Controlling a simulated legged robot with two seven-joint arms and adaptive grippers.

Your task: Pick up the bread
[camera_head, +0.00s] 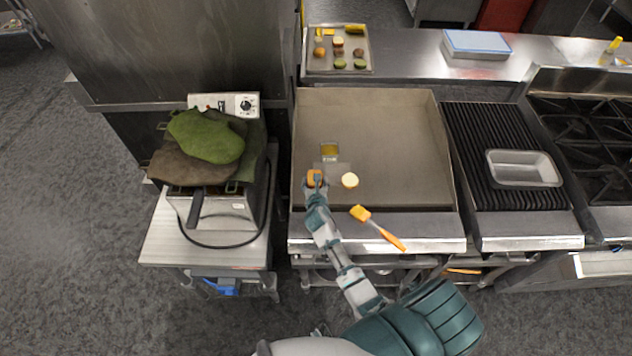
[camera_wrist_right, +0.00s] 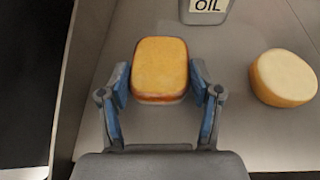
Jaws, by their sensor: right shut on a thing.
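The bread (camera_wrist_right: 160,68), a golden-brown rounded block, sits between the two blue-padded fingers of my right gripper (camera_wrist_right: 161,84) in the wrist view. The fingers are shut on its sides. In the head view the bread (camera_head: 315,178) shows as a small orange-brown patch at the tip of my right gripper (camera_head: 315,184), over the front left part of the flat griddle (camera_head: 395,130). I cannot tell whether it touches the griddle. A round piece with a pale top (camera_head: 350,180) lies just right of it, apart, and also shows in the wrist view (camera_wrist_right: 283,78). My left gripper is not in view.
An oil container (camera_head: 330,152) stands just behind the bread. An orange-handled brush (camera_head: 378,228) lies at the griddle's front edge. A food tray (camera_head: 310,68) is on the back counter. A ribbed grill with a metal pan (camera_head: 524,168) is at right. Green and brown cloths (camera_head: 205,135) lie at left.

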